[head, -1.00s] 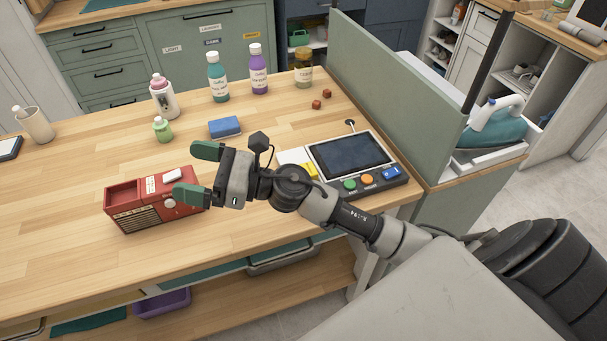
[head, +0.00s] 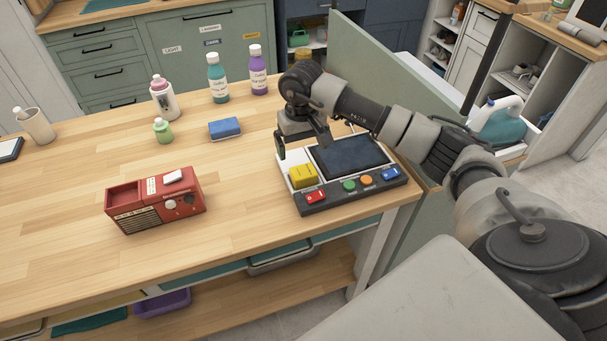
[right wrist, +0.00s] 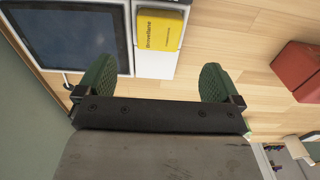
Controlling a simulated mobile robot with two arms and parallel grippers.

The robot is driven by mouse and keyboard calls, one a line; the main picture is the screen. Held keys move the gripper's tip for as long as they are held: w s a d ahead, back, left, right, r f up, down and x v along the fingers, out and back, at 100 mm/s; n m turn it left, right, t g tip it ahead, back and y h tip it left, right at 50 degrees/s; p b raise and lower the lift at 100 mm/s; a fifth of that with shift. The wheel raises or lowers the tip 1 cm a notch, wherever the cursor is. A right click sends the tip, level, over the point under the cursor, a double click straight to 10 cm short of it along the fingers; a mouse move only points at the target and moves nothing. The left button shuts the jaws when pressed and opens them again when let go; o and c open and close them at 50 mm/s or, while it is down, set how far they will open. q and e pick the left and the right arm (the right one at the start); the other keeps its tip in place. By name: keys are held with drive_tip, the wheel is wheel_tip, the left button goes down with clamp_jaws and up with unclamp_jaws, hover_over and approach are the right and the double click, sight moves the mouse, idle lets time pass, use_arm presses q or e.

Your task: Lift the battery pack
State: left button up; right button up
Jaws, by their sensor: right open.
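The yellow block (head: 303,176), which I take for the battery pack, sits on the pale left part of the control console (head: 345,197). In the right wrist view, the lettered yellow block (right wrist: 160,32) lies ahead of the fingers, between their lines. My right gripper (head: 303,147) points down above the back left of the console, with its green fingers (right wrist: 157,82) apart and nothing between them. It is clear of the block. The red radio (head: 155,201) stands left of the console with an open tray-like recess on top. My left gripper is not in view.
The console has a dark screen (head: 350,156) and several coloured buttons. A blue sponge-like block (head: 225,129) and several bottles stand farther back. A green panel (head: 400,90) borders the table's right side. The wood between radio and console is clear.

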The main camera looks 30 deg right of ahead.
sight(303, 171)
wheel_tip(303, 171, down, 3)
drive_tip(key=shift+f+p, duration=0.2)
drive_tip(key=shift+p, duration=0.15)
drive_tip(key=shift+s+f+p, duration=0.1)
drive_tip(key=shift+f+p, duration=0.4)
drive_tip(key=shift+f, duration=0.1)
wheel_tip(303, 171, down, 4)
drive_tip(key=shift+d+r+p, duration=0.1)
drive_tip(key=shift+r+p, duration=0.1)
drive_tip(key=shift+p, duration=0.6)
drive_tip(key=shift+f, duration=0.35)
drive_tip(key=c, duration=1.1)
drive_tip(key=shift+r, duration=0.15)
